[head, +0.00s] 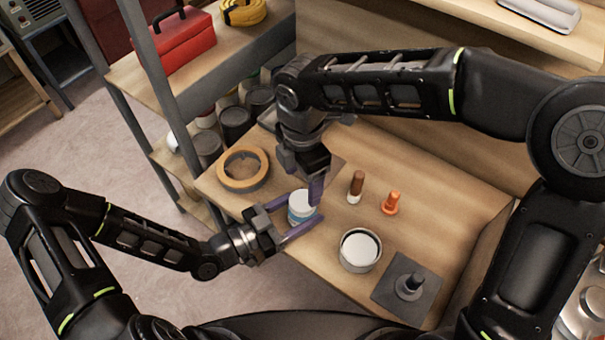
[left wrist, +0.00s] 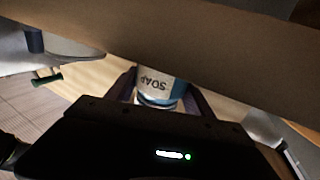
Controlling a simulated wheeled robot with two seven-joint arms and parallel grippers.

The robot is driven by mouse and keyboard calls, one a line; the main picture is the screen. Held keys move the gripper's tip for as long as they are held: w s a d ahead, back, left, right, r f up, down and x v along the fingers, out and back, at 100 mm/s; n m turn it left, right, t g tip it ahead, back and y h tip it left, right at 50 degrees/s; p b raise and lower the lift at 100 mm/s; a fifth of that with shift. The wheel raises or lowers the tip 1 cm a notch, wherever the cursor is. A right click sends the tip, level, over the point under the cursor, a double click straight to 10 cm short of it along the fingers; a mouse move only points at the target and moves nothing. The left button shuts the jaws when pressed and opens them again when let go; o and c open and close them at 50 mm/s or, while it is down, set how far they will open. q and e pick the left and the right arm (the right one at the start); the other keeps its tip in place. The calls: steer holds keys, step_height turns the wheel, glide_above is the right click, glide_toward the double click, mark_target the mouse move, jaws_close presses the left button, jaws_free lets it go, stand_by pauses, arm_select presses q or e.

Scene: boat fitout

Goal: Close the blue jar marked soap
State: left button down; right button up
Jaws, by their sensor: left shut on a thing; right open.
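The blue jar (head: 302,212) stands near the bench's front edge, with a blue and white side and a white top. Its side reads SOAP in the left wrist view (left wrist: 160,82), upside down there. I cannot tell whether the white top is a seated lid. My left gripper (head: 300,214) is shut around the jar from the front left, a finger on either side. My right gripper (head: 315,188) is open and points down just behind and above the jar, partly covering its far right side. I see nothing held in it.
A tape roll (head: 243,185) lies left of the jar. A brown and white piece (head: 356,186), an orange piece (head: 391,203), a round white-topped tin (head: 359,260) and a dark plate with a knob (head: 383,292) stand to the right. Dark jars (head: 234,124) stand behind left.

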mark_target(303, 200)
step_height(303, 200, down, 7)
steer(key=shift+r, duration=0.1)
stand_by(0.3)
steer(key=shift+c, duration=0.5)
steer(key=c, duration=1.3)
steer(key=m, duration=0.4)
steer(key=shift+c, duration=0.2)
steer(key=m, duration=0.5)
steer(key=shift+m, duration=0.4)
steer(key=m, duration=0.8)
steer(key=o, duration=1.5)
